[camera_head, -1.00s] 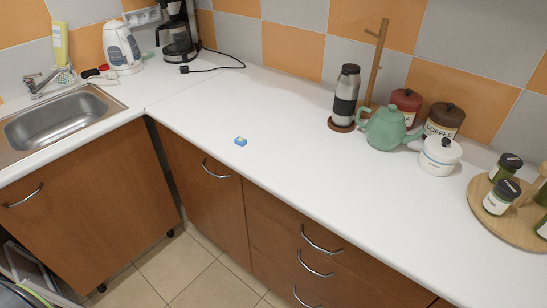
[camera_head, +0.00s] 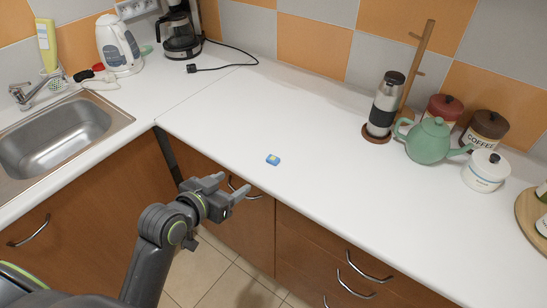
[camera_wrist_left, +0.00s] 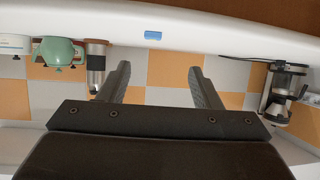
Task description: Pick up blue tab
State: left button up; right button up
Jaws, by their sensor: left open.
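The blue tab (camera_head: 273,160) is a small blue block with a yellowish patch on top, lying on the white countertop near its front edge. It also shows in the left wrist view (camera_wrist_left: 153,35), which is upside down, at the top middle. My left gripper (camera_head: 236,185) is open and empty, in front of the counter edge, below and to the left of the tab in the head view. In the left wrist view its two fingers (camera_wrist_left: 160,85) are spread apart, with the tab beyond them. My right gripper is not in view.
The white countertop (camera_head: 300,120) around the tab is clear. A steel flask (camera_head: 384,105), green teapot (camera_head: 428,142) and canisters stand to the right. A sink (camera_head: 60,135) is at left; a coffee maker (camera_head: 181,35) and its black cord lie behind. Drawer handles (camera_head: 370,268) stick out below.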

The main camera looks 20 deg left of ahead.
pick_arm(q)
jog(key=r, duration=0.2)
jog(key=p, duration=0.1)
send_near(273, 158)
jog(key=shift+w+a+f, duration=0.1)
jog(key=shift+w, duration=0.35)
jog(key=shift+w+a+f, duration=0.1)
jog(key=shift+w, duration=0.4)
jog(key=shift+s+d+f+p+x, duration=0.1)
jog(key=shift+p+x, duration=0.15)
jog(key=shift+x, duration=0.8)
jog(key=shift+s+d+f+p+x, duration=0.15)
jog(key=shift+p+x, duration=0.15)
jog(key=shift+x, duration=0.7)
jog(key=shift+w+d+p+x, duration=0.1)
jog(key=shift+p+x, duration=0.15)
jog(key=shift+x, duration=0.8)
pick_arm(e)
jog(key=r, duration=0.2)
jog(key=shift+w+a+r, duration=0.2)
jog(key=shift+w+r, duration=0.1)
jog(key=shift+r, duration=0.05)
pick_arm(q)
jog(key=shift+r, duration=0.1)
jog(key=c, duration=1.1)
